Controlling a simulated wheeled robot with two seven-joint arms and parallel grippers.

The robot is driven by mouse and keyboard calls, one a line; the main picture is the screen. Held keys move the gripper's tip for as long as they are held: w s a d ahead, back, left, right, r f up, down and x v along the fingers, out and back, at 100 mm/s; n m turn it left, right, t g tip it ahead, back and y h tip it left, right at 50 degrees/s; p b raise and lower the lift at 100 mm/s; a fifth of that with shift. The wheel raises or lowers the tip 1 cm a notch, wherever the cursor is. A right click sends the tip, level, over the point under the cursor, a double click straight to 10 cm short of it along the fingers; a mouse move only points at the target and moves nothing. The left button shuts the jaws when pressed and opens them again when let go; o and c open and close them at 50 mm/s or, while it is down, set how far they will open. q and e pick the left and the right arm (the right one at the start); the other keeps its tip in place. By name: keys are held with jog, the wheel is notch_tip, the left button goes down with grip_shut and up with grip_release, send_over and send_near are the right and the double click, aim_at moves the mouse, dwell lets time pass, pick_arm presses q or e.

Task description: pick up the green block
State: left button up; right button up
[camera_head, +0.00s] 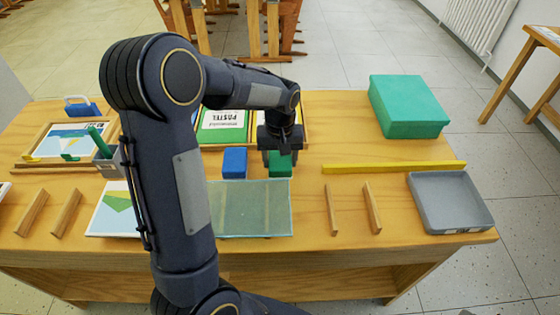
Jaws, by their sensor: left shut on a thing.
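The green block (280,169) sits at the middle of the wooden table, just right of a blue block (234,163). My left gripper (279,153) comes down from above and is shut on the green block, covering its upper part. The block appears at table level; I cannot tell whether it touches the table. My right gripper does not show.
A glass-like sheet (262,210) lies in front of the blocks. A yellow bar (394,167), a grey tray (450,203) and a large green box (407,107) are at the right. Wooden strips (372,207) stand nearby. Framed pictures (222,126) lie behind my arm.

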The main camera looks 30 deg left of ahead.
pick_arm(q)
jog(key=shift+r, duration=0.1)
jog(key=shift+r, duration=0.6)
jog(key=s+r, duration=0.1)
jog(key=r, duration=0.1)
jog(key=s+r, duration=0.1)
jog(key=r, duration=0.1)
jog(key=s+a+r+p, duration=0.1)
jog(key=s+r, duration=0.1)
jog(key=shift+r, duration=0.4)
jog(key=s+a+r, duration=0.2)
jog(key=s+r, duration=0.2)
jog(key=s, duration=0.5)
jog(key=shift+s+r, duration=0.35)
jog(key=shift+r, duration=0.05)
jog(key=shift+a, duration=0.1)
jog(key=o, duration=0.5)
jog(key=c, duration=0.3)
jog(key=shift+c, duration=0.2)
